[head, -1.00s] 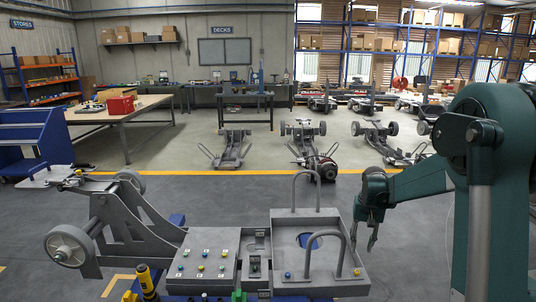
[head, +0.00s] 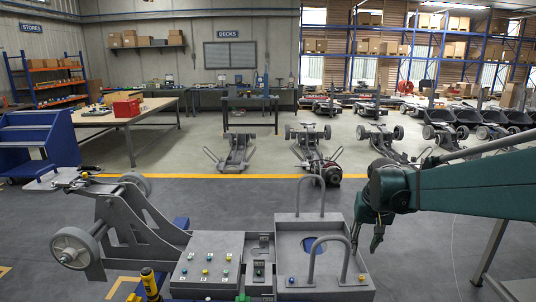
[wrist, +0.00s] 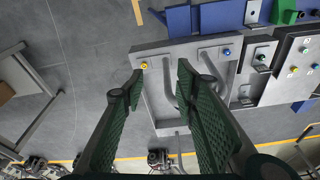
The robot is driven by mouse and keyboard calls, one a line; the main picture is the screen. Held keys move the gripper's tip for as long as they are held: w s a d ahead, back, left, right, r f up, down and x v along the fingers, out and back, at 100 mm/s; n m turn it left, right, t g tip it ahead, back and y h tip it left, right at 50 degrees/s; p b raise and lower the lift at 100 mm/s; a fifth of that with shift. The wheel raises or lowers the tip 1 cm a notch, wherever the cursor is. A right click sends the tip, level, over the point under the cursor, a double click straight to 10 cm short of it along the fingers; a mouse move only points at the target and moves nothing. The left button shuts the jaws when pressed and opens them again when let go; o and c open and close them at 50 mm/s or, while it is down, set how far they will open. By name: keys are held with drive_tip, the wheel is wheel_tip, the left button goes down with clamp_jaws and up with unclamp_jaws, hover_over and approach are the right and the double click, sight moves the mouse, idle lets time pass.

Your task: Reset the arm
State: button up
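My gripper (head: 366,238) hangs from my green arm just right of the grey tray (head: 290,240) in the head view, pointing down. In the wrist view my gripper (wrist: 158,75) shows two green-padded fingers set apart with nothing between them, so it is open and empty. The tray with its two hoop handles (wrist: 168,80) lies beyond the fingertips in the wrist view. A yellow knob (wrist: 144,66) and a blue knob (wrist: 227,52) sit along one edge of the tray.
A sloped button panel (head: 208,258) adjoins the tray on the left, with a wheeled grey chassis (head: 125,225) beyond. A yellow-black cylinder (head: 150,283) stands at the front. Several chassis (head: 238,150) stand behind the yellow floor line.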

drive_tip(key=s+a+r+n+t, duration=0.1)
drive_tip(key=s+a+r, duration=0.2)
drive_tip(key=s, duration=0.4)
drive_tip(key=s+a+r+t, duration=0.1)
drive_tip(key=s+a+r, duration=0.2)
drive_tip(key=s, duration=0.4)
drive_tip(key=s+a+f+t, duration=0.1)
drive_tip(key=s+a, duration=0.1)
drive_tip(key=s, duration=0.5)
drive_tip(key=s+a+f+n+t, duration=0.1)
drive_tip(key=s+a, duration=0.1)
drive_tip(key=s, duration=0.6)
drive_tip(key=shift+s+f+t+p, duration=0.15)
drive_tip(key=shift+f+t+p, duration=0.2)
drive_tip(key=shift+f+t, duration=0.05)
drive_tip(key=shift+o, duration=0.2)
